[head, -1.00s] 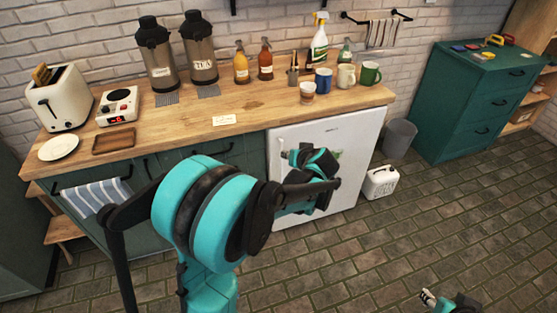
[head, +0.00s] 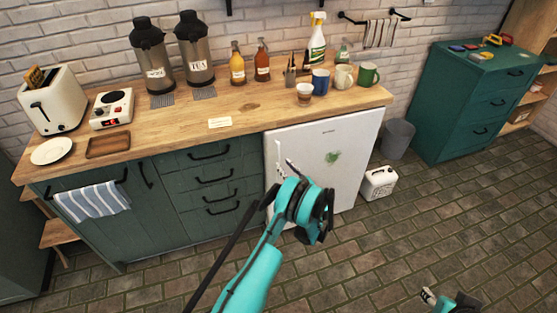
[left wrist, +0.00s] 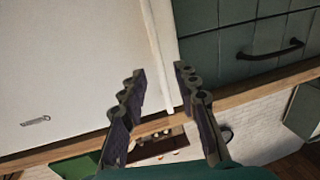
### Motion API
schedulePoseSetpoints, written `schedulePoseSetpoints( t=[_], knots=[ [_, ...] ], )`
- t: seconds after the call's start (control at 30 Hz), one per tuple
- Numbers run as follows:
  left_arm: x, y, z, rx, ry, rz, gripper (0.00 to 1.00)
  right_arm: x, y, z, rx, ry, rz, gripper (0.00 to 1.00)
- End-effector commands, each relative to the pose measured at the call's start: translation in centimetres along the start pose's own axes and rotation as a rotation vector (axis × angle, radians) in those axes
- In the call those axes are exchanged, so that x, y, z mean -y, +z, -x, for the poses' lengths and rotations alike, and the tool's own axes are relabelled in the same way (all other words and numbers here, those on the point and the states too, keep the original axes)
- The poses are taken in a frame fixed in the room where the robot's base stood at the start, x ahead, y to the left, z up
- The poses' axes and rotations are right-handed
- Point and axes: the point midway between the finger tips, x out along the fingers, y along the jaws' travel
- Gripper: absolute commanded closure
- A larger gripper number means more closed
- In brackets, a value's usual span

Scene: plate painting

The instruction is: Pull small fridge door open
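The small white fridge (head: 350,140) stands under the right end of the wooden counter, its door closed. A pale handle (head: 278,152) runs down the left side of its door. My left gripper (head: 289,168) is in front of the door's upper left, near the handle. In the left wrist view, turned over, the open left gripper (left wrist: 162,70) has its fingers to either side of the pale strip at the door's edge (left wrist: 160,50); contact cannot be told. My right gripper (head: 427,297) shows at the bottom right, away from the fridge; its finger state is unclear.
Green drawers with black handles (head: 214,180) adjoin the fridge on the left. A white canister (head: 379,183) and a grey bin (head: 398,138) stand on the floor to its right. The brick floor (head: 400,235) in front is free.

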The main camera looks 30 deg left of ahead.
Motion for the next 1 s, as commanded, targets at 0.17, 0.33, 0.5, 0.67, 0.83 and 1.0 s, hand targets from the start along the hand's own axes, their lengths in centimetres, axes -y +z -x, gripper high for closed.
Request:
schedulePoseSetpoints(
  t=[0.17, 0.33, 0.5, 0.67, 0.83, 1.0],
  knots=[
    [0.1, 0.2, -3.1, 0.001, -0.001, -0.001, 0.69, 0.0, 0.7, -1.0, 0.0, 0.0, 0.0, 0.6],
    [0.0, 0.2, -5.2, 0.002, 0.001, -0.002, 0.69, 0.0, 1.1, -1.5, 0.0, 0.0, 0.0, 0.6],
    [0.0, 0.0, -5.9, 0.002, 0.0, -0.002, 0.69, 0.0, 1.1, -1.6, 0.0, 0.0, 0.0, 0.6],
    [0.0, 0.0, -5.9, 0.003, 0.001, -0.002, 0.69, 0.0, 1.1, -1.5, 0.0, 0.0, 0.0, 0.6],
    [-0.1, 0.0, -5.9, 0.003, 0.001, -0.002, 1.0, 0.0, 1.1, -1.5, 0.0, 0.0, 0.0, 0.6],
    [-0.1, 0.0, -5.9, 0.003, 0.001, -0.002, 1.0, 0.0, 1.1, -1.5, 0.0, 0.0, 0.0, 0.6]
  ],
)
